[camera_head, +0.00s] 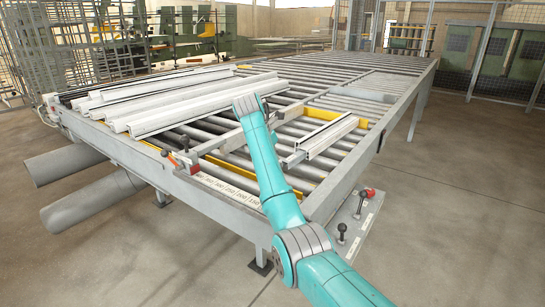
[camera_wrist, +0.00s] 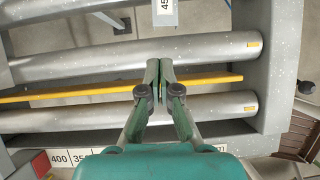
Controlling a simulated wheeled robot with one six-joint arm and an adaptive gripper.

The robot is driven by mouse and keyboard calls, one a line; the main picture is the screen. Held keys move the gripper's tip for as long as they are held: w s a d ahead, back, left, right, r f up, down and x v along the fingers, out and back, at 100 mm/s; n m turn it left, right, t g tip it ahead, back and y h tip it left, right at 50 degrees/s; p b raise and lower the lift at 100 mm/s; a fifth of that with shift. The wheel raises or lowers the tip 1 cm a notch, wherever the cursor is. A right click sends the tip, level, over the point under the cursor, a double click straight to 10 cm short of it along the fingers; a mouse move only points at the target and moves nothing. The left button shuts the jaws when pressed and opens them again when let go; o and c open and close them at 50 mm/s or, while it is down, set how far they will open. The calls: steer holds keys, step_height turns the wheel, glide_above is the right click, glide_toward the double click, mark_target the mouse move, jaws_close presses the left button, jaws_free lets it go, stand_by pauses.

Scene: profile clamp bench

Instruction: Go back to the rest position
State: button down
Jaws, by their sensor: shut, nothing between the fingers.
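My gripper (camera_wrist: 160,72) is shut and empty in the wrist view, its two green fingers together. It is above the rollers and a yellow bar (camera_wrist: 60,94) of the bench. In the head view my teal arm reaches over the front of the roller bench (camera_head: 330,200), and its wrist end hides the gripper. A stack of white profiles (camera_head: 170,110) lies on the rollers at the left. A short white profile piece (camera_head: 325,135) lies right of my arm.
Black knobs and a red one (camera_head: 368,193) sit on a plate at the right corner. Large grey pipes (camera_head: 95,200) jut out below. Floor right of the bench (camera_head: 460,210) is free.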

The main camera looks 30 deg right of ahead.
mark_target(288, 158)
steer(key=shift+x, duration=2.5)
steer(key=shift+d, duration=0.1)
steer(key=shift+w+d, duration=0.25)
steer(key=shift+d, duration=0.7)
steer(key=shift+w+d, duration=0.3)
steer(key=shift+d, duration=0.6)
steer(key=shift+w+d, duration=0.25)
steer(key=shift+d, duration=0.8)
